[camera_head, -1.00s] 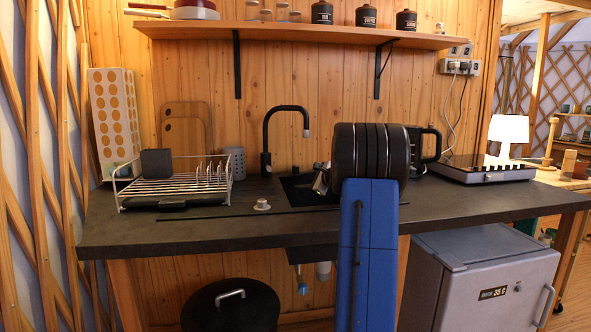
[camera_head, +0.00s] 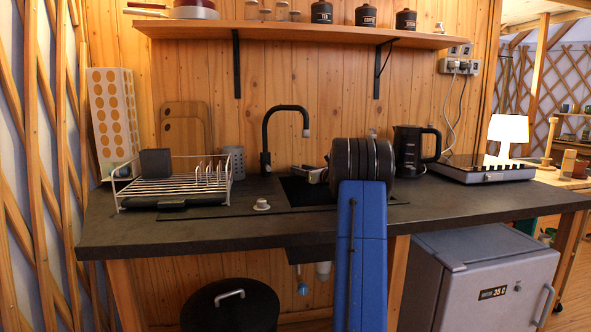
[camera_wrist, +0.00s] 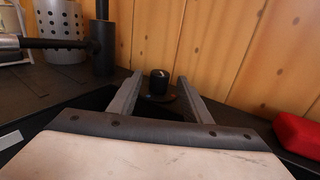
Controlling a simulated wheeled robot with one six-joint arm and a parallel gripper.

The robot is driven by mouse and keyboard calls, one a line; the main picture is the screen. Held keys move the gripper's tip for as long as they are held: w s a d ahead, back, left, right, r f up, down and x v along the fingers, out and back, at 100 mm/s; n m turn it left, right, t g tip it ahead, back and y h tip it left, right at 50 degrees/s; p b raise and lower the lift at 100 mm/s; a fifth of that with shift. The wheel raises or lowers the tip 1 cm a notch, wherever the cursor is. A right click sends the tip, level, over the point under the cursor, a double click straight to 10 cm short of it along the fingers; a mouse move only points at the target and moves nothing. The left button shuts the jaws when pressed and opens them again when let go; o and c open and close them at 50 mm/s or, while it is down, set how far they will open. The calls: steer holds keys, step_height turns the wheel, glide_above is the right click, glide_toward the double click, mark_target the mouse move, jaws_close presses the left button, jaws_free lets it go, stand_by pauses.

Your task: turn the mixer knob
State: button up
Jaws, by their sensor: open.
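The mixer knob (camera_wrist: 159,83) is a small dark cylinder with a pale mark on top and a reddish-and-grey edge at its base. It stands behind the dark sink, right of the faucet base (camera_wrist: 102,45). My gripper (camera_wrist: 160,77) is open, with one finger on each side of the knob in the picture. I cannot tell whether the fingertips reach it. In the head view my gripper (camera_head: 311,174) is over the sink, right of the black faucet (camera_head: 266,140). I cannot make out the knob there.
A perforated metal cup (camera_head: 234,160) and a dish rack (camera_head: 180,180) stand left of the faucet. A black kettle (camera_head: 410,150) stands right of my arm. The wooden wall is close behind. A red object (camera_wrist: 298,135) lies at right.

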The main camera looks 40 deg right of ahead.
steer(key=shift+w+d, duration=0.1)
steer(key=shift+w, duration=2.05)
steer(key=c, duration=1)
steer(key=shift+c, duration=0.2)
